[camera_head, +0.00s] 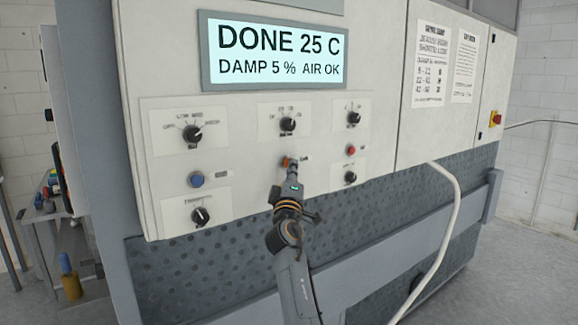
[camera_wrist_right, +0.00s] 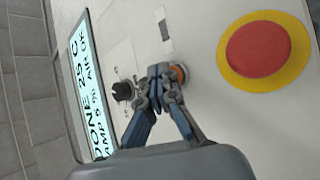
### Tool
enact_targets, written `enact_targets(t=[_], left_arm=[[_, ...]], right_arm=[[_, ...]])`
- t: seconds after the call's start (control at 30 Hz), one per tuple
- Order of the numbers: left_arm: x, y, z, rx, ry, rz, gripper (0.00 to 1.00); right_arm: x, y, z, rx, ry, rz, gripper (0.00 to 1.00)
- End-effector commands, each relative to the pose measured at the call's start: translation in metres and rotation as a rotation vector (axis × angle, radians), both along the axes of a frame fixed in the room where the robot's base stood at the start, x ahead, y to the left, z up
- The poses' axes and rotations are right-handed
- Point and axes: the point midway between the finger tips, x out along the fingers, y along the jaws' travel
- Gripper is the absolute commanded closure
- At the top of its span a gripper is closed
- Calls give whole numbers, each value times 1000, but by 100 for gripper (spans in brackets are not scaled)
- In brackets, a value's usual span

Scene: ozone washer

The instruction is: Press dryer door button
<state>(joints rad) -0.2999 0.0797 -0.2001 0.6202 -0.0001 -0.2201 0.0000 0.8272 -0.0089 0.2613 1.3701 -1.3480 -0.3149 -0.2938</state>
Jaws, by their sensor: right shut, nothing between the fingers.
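The dryer's control panel (camera_head: 240,155) fills the middle of the head view. An orange-rimmed button (camera_head: 285,161) sits low in the panel's centre, with a small label beside it; its face is mostly hidden by my right gripper. My right gripper (camera_head: 289,168) is shut and empty, its tips at this button. In the right wrist view the closed fingertips (camera_wrist_right: 158,72) lie over or against the orange-rimmed button (camera_wrist_right: 181,73); I cannot tell whether it is pushed in. My left gripper is not in view.
A display (camera_head: 275,55) reads "DONE 25 C, DAMP 5 %, AIR OK". Several black knobs, a blue button (camera_head: 196,180) and a red button (camera_head: 351,149) surround the gripper. A large red button on yellow (camera_wrist_right: 265,50) is close by in the wrist view. A pale hose (camera_head: 450,220) hangs right.

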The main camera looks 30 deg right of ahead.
Motion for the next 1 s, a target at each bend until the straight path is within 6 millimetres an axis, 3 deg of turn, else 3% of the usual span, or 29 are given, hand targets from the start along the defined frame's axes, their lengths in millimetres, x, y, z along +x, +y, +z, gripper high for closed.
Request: enact_targets(t=[0.6,1.0], left_arm=[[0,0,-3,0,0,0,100],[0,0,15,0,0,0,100]], right_arm=[[3,1,0,0,1,1,100],[-14,0,1,0,1,1,100]])
